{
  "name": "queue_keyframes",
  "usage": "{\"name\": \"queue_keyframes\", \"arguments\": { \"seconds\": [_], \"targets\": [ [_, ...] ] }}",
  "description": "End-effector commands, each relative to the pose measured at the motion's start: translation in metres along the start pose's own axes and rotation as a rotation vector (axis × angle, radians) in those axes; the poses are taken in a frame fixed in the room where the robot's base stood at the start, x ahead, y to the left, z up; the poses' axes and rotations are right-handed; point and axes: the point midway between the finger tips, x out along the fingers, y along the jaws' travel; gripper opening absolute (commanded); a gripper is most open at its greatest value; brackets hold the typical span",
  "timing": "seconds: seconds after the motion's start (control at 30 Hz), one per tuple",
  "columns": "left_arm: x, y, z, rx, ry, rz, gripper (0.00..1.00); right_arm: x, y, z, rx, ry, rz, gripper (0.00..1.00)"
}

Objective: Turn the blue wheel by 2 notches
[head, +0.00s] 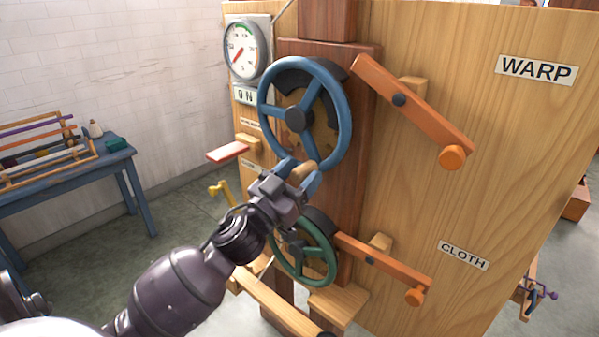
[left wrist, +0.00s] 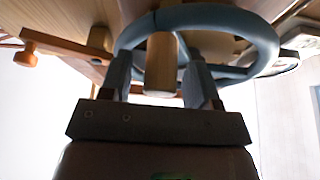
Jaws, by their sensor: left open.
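In the left wrist view the handle (left wrist: 162,65) stands between the two fingers (left wrist: 160,85), with a gap visible at each side, and the wheel's rim (left wrist: 235,22) arches behind. My right gripper is not in view.
A green wheel (head: 330,250) sits just below, partly behind my left gripper. Orange levers reach right beside the blue wheel (head: 415,105) and the green wheel (head: 375,262). A dial gauge (head: 243,50) is at upper left. A blue table (head: 75,180) stands far left.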

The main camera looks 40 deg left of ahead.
Motion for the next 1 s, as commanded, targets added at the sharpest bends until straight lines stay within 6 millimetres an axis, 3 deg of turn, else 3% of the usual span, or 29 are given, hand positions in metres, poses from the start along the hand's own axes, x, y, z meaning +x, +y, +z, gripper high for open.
{"name": "queue_keyframes", "arguments": {
  "seconds": [0.3, 0.67, 1.0],
  "targets": [
    [0.001, 0.000, 0.000, 0.000, -0.001, 0.000, 0.54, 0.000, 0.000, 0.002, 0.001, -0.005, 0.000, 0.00],
    [0.001, 0.000, 0.000, 0.000, -0.001, 0.000, 0.00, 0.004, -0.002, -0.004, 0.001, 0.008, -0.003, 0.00],
    [0.006, 0.000, 0.001, -0.020, -0.001, -0.008, 0.00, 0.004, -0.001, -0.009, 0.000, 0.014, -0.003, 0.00]
  ]
}}
